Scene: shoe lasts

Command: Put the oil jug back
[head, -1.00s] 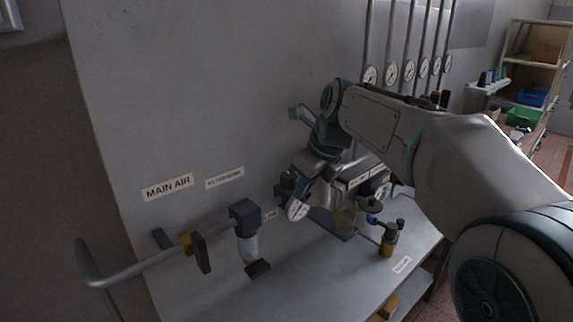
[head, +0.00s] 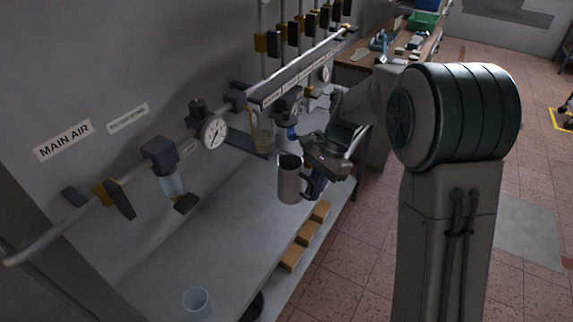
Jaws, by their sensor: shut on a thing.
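The oil jug (head: 289,181), a grey metal cylinder with a dark open top, is near the middle of the head view. It looks about upright and is in front of the pipework, above the grey bench top (head: 225,225). My gripper (head: 309,184) is at the jug's right side and shut on it. The far finger and the exact contact are hidden by the jug and the gripper body.
A clear cup (head: 196,303) stands at the bench's near end. A pressure gauge (head: 213,132), a clear-bowled filter (head: 172,186) and an amber-bowled unit (head: 262,141) hang along the pipe. Wooden blocks (head: 306,233) lie below the bench's right edge. The tiled floor to the right is open.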

